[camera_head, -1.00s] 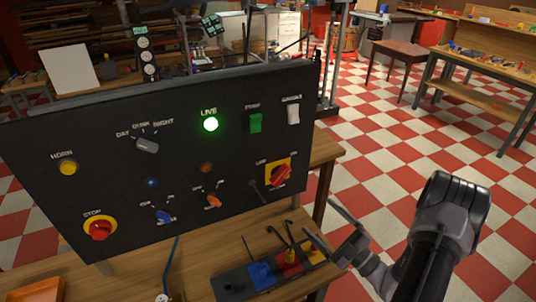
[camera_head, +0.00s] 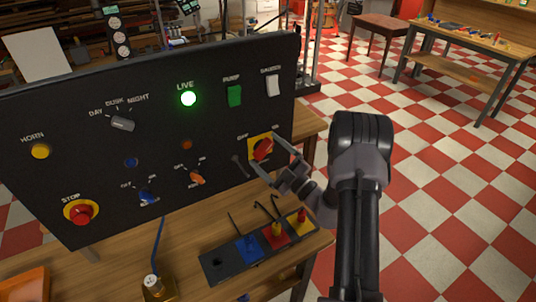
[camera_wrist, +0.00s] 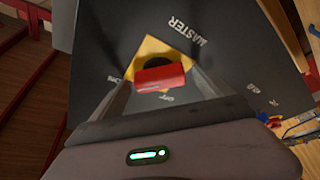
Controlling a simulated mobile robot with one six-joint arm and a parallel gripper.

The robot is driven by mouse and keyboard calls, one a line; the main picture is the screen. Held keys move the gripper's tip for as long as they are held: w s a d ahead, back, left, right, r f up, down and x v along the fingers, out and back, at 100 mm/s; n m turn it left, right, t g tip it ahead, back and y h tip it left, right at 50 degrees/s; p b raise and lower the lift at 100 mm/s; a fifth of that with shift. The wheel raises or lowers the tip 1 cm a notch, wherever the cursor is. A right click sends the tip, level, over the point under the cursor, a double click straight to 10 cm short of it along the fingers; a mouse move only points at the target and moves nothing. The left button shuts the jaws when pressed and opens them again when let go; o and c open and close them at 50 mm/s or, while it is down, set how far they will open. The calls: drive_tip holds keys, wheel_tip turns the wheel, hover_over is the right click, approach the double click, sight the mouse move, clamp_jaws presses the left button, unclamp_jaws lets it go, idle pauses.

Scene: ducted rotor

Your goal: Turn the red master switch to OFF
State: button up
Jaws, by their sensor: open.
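The red master switch (camera_head: 263,149) sits on a yellow plate (camera_head: 252,158) at the lower right of the black panel (camera_head: 215,125). Its handle is slanted in the head view. In the wrist view the red handle (camera_wrist: 160,77) stands out from its yellow plate (camera_wrist: 184,52) below the word MASTER. My gripper (camera_head: 267,155) is at the switch, with its fingers spread on either side of the handle. In the wrist view my gripper (camera_wrist: 163,88) is open and its fingers flank the handle. I cannot tell whether they touch it. The LIVE lamp (camera_head: 188,99) glows green.
An orange knob (camera_head: 197,178) and a blue knob (camera_head: 147,197) are further left. Open floor lies to the right.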

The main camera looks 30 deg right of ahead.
drive_tip(key=c, duration=1.4)
drive_tip(key=shift+o, duration=0.2)
drive_tip(key=shift+r+n+p, duration=0.1)
drive_tip(key=shift+n+p, duration=0.2)
drive_tip(key=shift+p, duration=0.05)
drive_tip(key=n+g+y+p, duration=0.1)
drive_tip(key=n+p, duration=0.2)
drive_tip(key=shift+d+r, duration=0.1)
drive_tip(key=shift+r, duration=0.1)
drive_tip(key=n+g+p, duration=0.1)
drive_tip(key=n+p, duration=0.1)
drive_tip(key=n, duration=0.1)
drive_tip(key=n+g+p, duration=0.1)
drive_tip(key=n+p, duration=0.1)
drive_tip(key=shift+r+n+g, duration=0.1)
drive_tip(key=shift+n+g, duration=0.3)
drive_tip(key=n+g+h+p, duration=0.1)
drive_tip(key=n+p, duration=0.1)
drive_tip(key=n, duration=0.2)
drive_tip(key=shift+n+g+h+p, duration=0.6)
drive_tip(key=shift+n+h, duration=0.3)
drive_tip(key=shift+n, duration=0.8)
drive_tip(key=o, duration=1.4)
drive_tip(key=shift+c, duration=0.2)
